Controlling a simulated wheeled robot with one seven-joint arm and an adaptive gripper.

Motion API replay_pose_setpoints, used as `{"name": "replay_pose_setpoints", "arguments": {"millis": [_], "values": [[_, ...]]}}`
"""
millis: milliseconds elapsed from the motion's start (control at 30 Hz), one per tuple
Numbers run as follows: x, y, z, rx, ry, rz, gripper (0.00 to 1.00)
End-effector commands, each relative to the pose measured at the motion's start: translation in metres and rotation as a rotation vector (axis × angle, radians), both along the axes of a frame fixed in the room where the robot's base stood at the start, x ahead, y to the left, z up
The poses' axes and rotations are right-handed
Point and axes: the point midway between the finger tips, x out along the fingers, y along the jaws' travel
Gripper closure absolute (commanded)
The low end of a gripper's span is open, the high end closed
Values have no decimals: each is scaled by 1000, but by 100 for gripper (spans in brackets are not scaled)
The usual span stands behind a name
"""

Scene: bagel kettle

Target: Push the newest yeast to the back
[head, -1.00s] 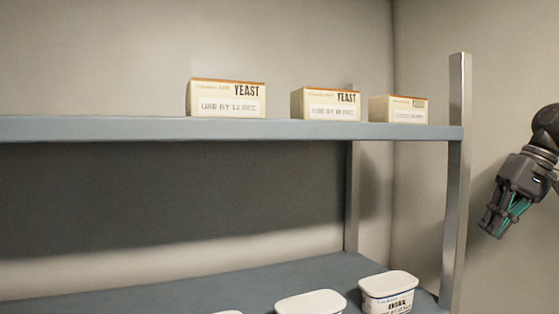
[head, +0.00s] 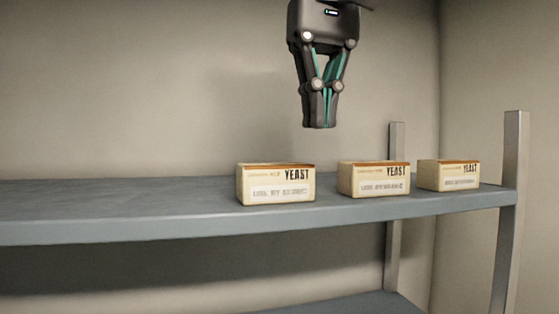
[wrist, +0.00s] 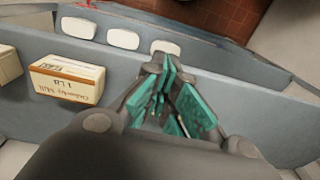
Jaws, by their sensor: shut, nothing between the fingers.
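Three cream yeast boxes with brown-orange top edges stand in a row near the front of the upper shelf: a left box (head: 276,184), a middle box (head: 374,179) and a right box (head: 449,175). Each has a white date label, too blurred now to read surely; the left one read about "USE BY 12 DEC" earlier. My gripper (head: 318,124) is shut and empty, pointing down above the row, between the left and middle boxes across the picture. In the wrist view my fingertips (wrist: 165,72) are apart from a box (wrist: 67,80) to their left; I cannot tell which box.
The upper shelf (head: 120,205) is bare left of the boxes. A metal post (head: 508,200) stands at the right front, another (head: 396,145) behind. White-lidded tubs (wrist: 122,39) sit on the lower shelf. A wall lies behind.

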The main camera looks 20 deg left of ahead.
Motion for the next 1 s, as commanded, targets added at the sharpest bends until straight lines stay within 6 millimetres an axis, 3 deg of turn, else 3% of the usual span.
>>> {"name": "replay_pose_setpoints", "arguments": {"millis": [133,367,1000], "values": [[-15,21,1,-37,1,12,100],[-19,26,-10,-46,3,15,100],[-19,25,-99,-45,3,14,100]]}}
